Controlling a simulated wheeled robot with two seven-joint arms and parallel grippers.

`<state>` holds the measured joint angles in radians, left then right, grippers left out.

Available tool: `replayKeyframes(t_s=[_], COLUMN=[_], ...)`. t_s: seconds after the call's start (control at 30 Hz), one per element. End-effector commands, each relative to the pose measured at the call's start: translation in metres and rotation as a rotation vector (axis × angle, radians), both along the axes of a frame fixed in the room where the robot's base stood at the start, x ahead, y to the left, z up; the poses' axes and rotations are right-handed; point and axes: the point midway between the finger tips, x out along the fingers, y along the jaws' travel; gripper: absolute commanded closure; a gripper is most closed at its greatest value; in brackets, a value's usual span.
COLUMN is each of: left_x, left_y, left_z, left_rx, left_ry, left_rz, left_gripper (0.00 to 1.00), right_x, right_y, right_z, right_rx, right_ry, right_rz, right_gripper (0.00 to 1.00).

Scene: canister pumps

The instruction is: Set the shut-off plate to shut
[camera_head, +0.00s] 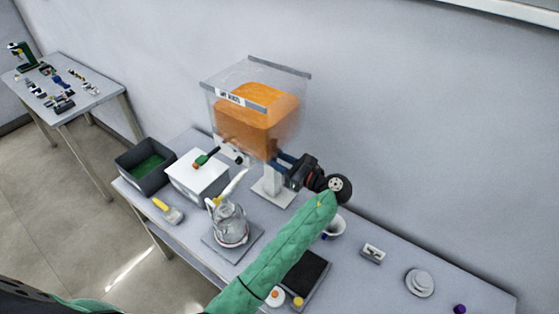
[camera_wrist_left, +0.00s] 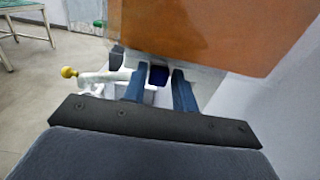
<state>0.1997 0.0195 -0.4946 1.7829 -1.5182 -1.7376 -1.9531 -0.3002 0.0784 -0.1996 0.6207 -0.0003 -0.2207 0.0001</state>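The hopper (camera_head: 258,105), a clear bin with orange contents, stands on a white stand (camera_head: 272,188) against the wall. My left gripper (camera_head: 280,161) is just under the hopper, on its right side. In the left wrist view, a dark blue tab (camera_wrist_left: 158,75) under the hopper lies between my two blue fingers, with narrow gaps on both sides. It may be the shut-off plate's grip; the rest of the plate is hidden. The fingers look apart, not closed on the tab. My right gripper is not in view.
A glass jug (camera_head: 231,227) with a pale spout stands on a grey pad in front of the hopper. A white box (camera_head: 198,178), a dark bin (camera_head: 146,167) and a yellow-handled tool (camera_head: 168,211) lie left. A round white weight (camera_head: 419,282) lies right.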

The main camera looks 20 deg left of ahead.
Motion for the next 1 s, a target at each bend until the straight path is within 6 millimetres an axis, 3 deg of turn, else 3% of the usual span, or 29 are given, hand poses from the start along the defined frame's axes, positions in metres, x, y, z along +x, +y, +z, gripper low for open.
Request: replayKeyframes(t_s=[0.03, 0.13, 0.37, 0.6, 0.83, 0.87, 0.97, 1.0], left_x=[0.0, 0.0, 0.002, 0.012, 0.012, 0.012, 0.012, 0.012], left_y=[0.0, 0.0, 0.004, 0.032, 0.032, 0.032, 0.032, 0.032], left_z=[0.0, 0.0, 0.0, 0.001, 0.002, 0.002, 0.001, 0.001], left_rx=[0.0, 0.0, 0.0, 0.001, 0.001, 0.002, 0.001, 0.001], left_ry=[0.0, 0.0, 0.0, 0.0, -0.001, -0.002, -0.001, -0.001], left_rz=[0.0, 0.0, 0.001, 0.0, 0.0, 0.0, 0.0, 0.0], left_gripper=[0.82, 1.0, 1.0, 1.0, 1.0, 0.75, 0.56, 0.56], right_x=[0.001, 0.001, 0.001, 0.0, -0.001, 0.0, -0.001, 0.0], right_y=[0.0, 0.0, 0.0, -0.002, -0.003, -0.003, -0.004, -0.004], right_z=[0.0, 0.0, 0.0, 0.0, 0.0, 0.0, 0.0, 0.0], right_rx=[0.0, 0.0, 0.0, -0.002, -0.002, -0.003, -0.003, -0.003], right_ry=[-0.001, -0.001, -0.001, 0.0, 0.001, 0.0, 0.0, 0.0], right_rz=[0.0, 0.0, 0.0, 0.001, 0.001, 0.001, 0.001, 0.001], right_gripper=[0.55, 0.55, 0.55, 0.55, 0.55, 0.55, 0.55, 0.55])
